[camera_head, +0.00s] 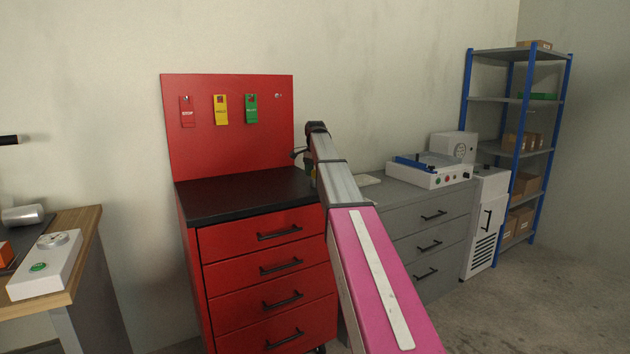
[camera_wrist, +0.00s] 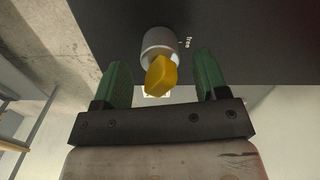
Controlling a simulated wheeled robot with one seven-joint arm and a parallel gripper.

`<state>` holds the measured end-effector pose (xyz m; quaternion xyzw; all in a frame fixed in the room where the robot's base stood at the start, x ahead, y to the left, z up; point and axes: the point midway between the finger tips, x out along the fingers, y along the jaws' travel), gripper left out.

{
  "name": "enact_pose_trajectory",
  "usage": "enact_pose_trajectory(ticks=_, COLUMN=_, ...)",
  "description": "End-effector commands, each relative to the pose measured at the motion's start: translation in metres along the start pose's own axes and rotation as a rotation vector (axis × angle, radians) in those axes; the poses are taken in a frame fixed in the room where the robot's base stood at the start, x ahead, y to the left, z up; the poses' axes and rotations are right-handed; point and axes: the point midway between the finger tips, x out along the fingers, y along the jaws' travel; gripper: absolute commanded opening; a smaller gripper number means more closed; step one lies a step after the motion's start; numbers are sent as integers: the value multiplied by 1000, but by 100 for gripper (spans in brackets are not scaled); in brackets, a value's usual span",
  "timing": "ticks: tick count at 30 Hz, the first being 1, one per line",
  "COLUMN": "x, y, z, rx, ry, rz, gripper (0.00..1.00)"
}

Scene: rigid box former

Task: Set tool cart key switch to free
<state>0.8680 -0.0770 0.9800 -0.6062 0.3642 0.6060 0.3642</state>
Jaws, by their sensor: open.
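The red tool cart (camera_head: 265,255) stands left of centre in the head view, with a dark top and a red back panel. In the wrist view, the key switch is a silver round collar (camera_wrist: 159,41) with a yellow key (camera_wrist: 161,76) in it, on a dark face. The printed word "free" (camera_wrist: 188,42) is beside the collar on the right. The key appears angled downward in the picture, not toward that word. My gripper (camera_wrist: 163,58) is open, one green finger on each side of the key, with visible gaps. In the head view my arm hides the switch.
Red, yellow and green tags (camera_head: 221,109) hang on the back panel. A grey cabinet (camera_head: 432,225) with a white device (camera_head: 440,172) stands to the right, then blue-framed shelves (camera_head: 516,145). A wooden-topped bench (camera_head: 88,240) is at left.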

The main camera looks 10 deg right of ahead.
Motion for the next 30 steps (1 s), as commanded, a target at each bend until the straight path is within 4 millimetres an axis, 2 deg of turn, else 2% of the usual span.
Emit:
enact_pose_trajectory(ticks=1, x=8, y=1, z=0, rx=0, ry=-1, rz=1, gripper=67)
enact_pose_trajectory(ticks=6, x=22, y=0, z=0, rx=0, ry=0, rz=1, gripper=67)
enact_pose_trajectory(ticks=17, x=26, y=0, z=0, rx=0, ry=0, rz=0, gripper=67)
enact_pose_trajectory(ticks=20, x=26, y=0, z=0, rx=0, ry=0, rz=0, gripper=37)
enact_pose_trajectory(ticks=21, x=26, y=0, z=0, rx=0, ry=0, rz=0, gripper=24)
enact_pose_trajectory(ticks=22, x=26, y=0, z=0, rx=0, ry=0, rz=0, gripper=17)
enact_pose_trajectory(ticks=30, x=26, y=0, z=0, rx=-7, ry=0, rz=0, gripper=17)
